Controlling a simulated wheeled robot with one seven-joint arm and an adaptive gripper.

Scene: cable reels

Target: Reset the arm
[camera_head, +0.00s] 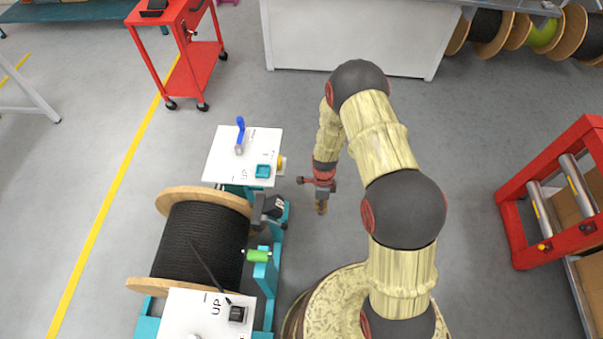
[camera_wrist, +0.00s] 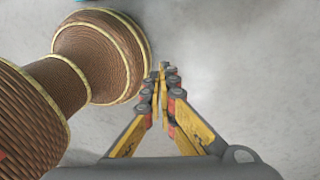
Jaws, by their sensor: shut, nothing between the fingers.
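My arm rises from its base at the bottom right of the head view and bends over at the top. My gripper (camera_head: 321,207) hangs downward over bare floor, to the right of the teal reel stand (camera_head: 274,279). It is apart from the stand. In the wrist view my gripper (camera_wrist: 160,78) shows its yellow fingers closed together at the tips, with nothing between them. Brown ribbed shapes with pale rims at the left of the wrist view look like parts of my own arm and base.
A wooden reel of black cable (camera_head: 200,243) sits in the stand, between white panels with a blue lever (camera_head: 240,136) and a green handle (camera_head: 258,256). A red cart (camera_head: 190,70) stands upper left, a red roller rack (camera_head: 548,190) at right. Floor (camera_head: 465,130) between is clear.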

